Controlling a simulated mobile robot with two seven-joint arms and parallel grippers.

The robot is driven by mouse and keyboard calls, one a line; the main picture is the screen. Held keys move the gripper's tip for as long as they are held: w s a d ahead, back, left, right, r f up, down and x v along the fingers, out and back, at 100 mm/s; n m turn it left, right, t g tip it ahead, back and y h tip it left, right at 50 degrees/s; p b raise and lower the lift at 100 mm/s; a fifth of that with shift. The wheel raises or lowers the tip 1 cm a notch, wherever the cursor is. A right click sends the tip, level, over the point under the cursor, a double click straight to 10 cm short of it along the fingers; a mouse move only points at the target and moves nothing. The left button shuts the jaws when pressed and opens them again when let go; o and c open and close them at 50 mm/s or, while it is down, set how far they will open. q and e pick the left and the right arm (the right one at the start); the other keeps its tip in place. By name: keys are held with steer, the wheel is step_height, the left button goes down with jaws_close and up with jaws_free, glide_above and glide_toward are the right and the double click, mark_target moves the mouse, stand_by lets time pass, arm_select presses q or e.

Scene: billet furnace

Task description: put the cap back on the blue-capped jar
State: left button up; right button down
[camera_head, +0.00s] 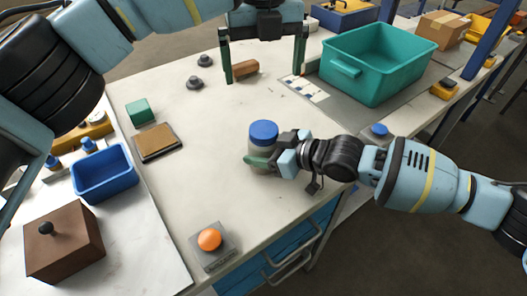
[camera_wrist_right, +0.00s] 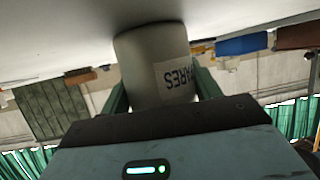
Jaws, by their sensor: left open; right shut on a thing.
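The jar (camera_head: 261,151) stands upright on the white table in the head view, pale grey with a blue cap (camera_head: 263,130) on its top. Whether the cap is screwed down or only resting there I cannot tell. My right gripper (camera_head: 262,162) is shut around the jar's body from the right, below the cap. In the right wrist view the jar (camera_wrist_right: 150,55) is between the green fingers, with part of an upside-down label showing; its cap is not visible there. My left gripper (camera_head: 263,78) is open, its fingers pointing down, beyond the jar.
A brown block (camera_head: 245,68) lies near my left gripper's left finger. A teal bin (camera_head: 375,70) stands at the back right. An orange button (camera_head: 209,239) is at the front, a blue tray (camera_head: 103,175) and brown box (camera_head: 64,246) left.

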arm_select(q)
steer(key=shift+r, duration=1.5)
arm_select(e)
steer(key=shift+c, duration=1.3)
jaws_free()
steer(key=shift+v, duration=3.95)
